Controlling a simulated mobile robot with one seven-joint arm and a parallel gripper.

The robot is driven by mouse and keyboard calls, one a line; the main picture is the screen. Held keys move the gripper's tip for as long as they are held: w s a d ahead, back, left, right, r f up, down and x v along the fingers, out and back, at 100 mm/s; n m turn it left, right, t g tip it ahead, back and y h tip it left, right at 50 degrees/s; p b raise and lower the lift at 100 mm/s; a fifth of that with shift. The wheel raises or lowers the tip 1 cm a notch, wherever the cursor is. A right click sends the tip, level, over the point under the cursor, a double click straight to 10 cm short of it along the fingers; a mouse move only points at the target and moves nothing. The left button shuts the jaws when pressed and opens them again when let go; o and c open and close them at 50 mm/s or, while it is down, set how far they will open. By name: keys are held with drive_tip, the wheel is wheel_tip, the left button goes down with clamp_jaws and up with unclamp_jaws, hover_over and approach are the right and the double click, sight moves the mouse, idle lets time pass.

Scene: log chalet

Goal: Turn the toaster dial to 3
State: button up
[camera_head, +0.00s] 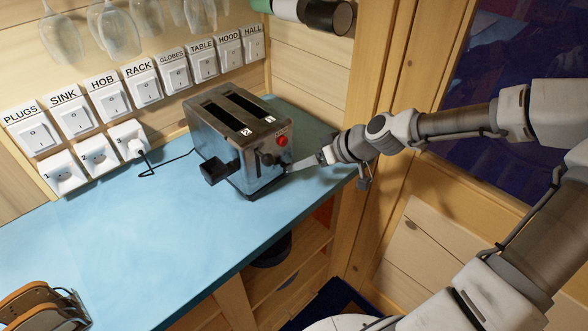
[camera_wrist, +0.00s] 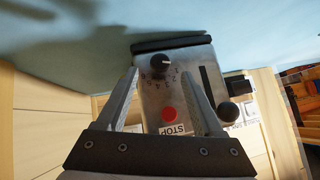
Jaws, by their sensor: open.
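The metal toaster (camera_head: 258,181) stands on the blue counter, its control panel facing my arm. It also shows in the wrist view (camera_wrist: 150,97). The black dial (camera_wrist: 160,63) has a white mark that points toward the picture's right, and small numbers ring it on one side. The numbers are too small to tell the exact setting. In the head view the dial (camera_head: 267,160) is partly seen near my fingertips. My gripper (camera_wrist: 160,73) is open and empty, its fingers on either side of the dial in the picture; I cannot tell whether they touch it. It also shows in the head view (camera_head: 290,168).
A red stop button (camera_wrist: 169,114) is on the same panel, between my fingers in the picture. The cord runs to a wall socket (camera_head: 129,138).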

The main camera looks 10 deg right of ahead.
drive_tip(key=shift+b+x, duration=0.3)
drive_tip(key=shift+x, duration=1.95)
drive_tip(key=shift+s, duration=0.1)
clamp_jaws()
